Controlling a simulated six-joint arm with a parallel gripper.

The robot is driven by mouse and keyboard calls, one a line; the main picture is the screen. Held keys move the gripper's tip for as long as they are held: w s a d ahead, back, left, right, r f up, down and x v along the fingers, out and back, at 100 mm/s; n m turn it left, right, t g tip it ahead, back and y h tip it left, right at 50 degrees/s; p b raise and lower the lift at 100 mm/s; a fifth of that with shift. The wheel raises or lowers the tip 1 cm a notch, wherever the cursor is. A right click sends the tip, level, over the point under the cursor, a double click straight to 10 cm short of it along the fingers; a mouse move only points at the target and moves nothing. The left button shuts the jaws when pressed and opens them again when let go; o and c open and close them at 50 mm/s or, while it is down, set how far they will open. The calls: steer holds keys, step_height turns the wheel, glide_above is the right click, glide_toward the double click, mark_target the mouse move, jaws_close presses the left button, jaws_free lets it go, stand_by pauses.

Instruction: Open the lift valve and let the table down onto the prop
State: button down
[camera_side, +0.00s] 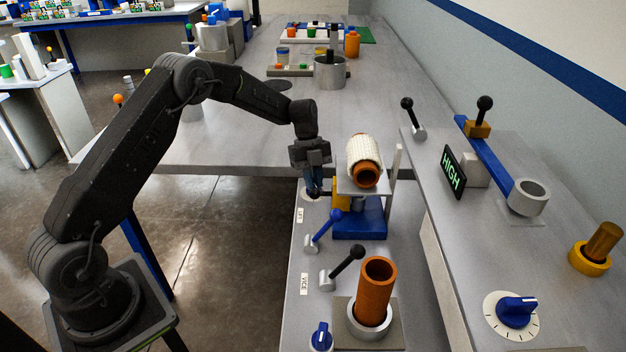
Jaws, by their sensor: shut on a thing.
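My gripper (314,190) points down at the left of the lift table and is shut on a small blue knob (313,182) above a pale round dial, mostly hidden by the fingers. A label reading LIFT (300,213) is just below it. A lever with a blue ball (336,216) stands nearby, tilted right. The lift table's grey plate (348,187) carries an orange tube (366,175) wrapped in white. Under the plate, a yellow block (341,201) stands over a blue base (360,221). I cannot tell whether the plate touches the yellow block.
A black-ball lever (349,260) stands by the VICE label (304,284). An upright orange tube (376,285) sits in a grey ring in front. A HIGH display (453,172) and blue bar (490,155) are on the right bench. A grey post (394,160) stands beside the plate.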

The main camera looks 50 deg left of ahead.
steer(key=shift+d+m+g+y, duration=0.1)
steer(key=shift+m+g+y, duration=0.2)
steer(key=shift+m, duration=0.8)
steer(key=shift+m+g+y, duration=0.2)
steer(key=shift+m+g, duration=0.2)
steer(key=shift+m, duration=0.7)
steer(key=c, duration=1.1)
jaws_free()
steer(key=shift+c, duration=0.2)
steer(key=v, duration=1.4)
